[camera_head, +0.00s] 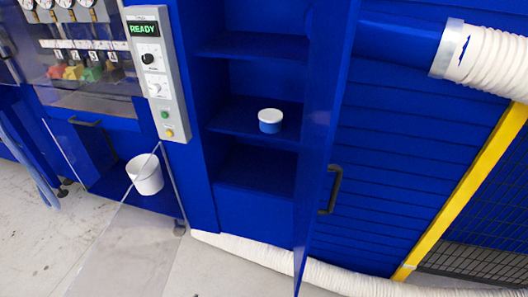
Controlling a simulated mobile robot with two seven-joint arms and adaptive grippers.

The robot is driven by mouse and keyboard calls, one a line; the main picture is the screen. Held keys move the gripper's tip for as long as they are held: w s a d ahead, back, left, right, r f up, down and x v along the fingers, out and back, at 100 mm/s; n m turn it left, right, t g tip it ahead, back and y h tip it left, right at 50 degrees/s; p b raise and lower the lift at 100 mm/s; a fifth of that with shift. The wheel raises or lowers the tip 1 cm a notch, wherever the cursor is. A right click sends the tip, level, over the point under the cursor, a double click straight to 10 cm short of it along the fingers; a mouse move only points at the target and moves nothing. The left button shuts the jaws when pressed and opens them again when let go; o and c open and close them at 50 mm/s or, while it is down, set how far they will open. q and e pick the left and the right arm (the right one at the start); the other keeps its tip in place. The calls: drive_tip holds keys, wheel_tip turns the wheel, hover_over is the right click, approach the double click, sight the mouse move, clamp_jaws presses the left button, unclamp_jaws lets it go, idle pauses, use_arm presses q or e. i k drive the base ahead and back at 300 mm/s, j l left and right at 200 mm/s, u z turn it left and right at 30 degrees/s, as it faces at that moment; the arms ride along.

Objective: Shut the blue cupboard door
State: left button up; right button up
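The blue cupboard (205,178) stands in the middle of the head view with its shelves showing. Its blue door (322,110) is open, swung out on the right side and seen nearly edge-on. A dark handle (334,190) sticks out from the right face of the door. A small blue tub with a white lid (270,121) stands on a shelf inside. Neither my left nor my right gripper is in view.
A grey control panel (158,75) reading READY is left of the cupboard. A white bucket (145,174) stands in a bay at left, partly behind a clear panel. A white hose (340,279) runs along the floor below the door. A yellow-framed mesh fence (470,185) is at right.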

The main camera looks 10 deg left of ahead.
sight(334, 22)
drive_tip(key=i+l+u, duration=0.1)
drive_tip(key=l+u, duration=0.25)
drive_tip(key=i+l+u, duration=0.1)
drive_tip(key=u, duration=0.25)
drive_tip(key=i+l, duration=0.1)
drive_tip(key=l, duration=0.8)
drive_tip(key=i, duration=0.05)
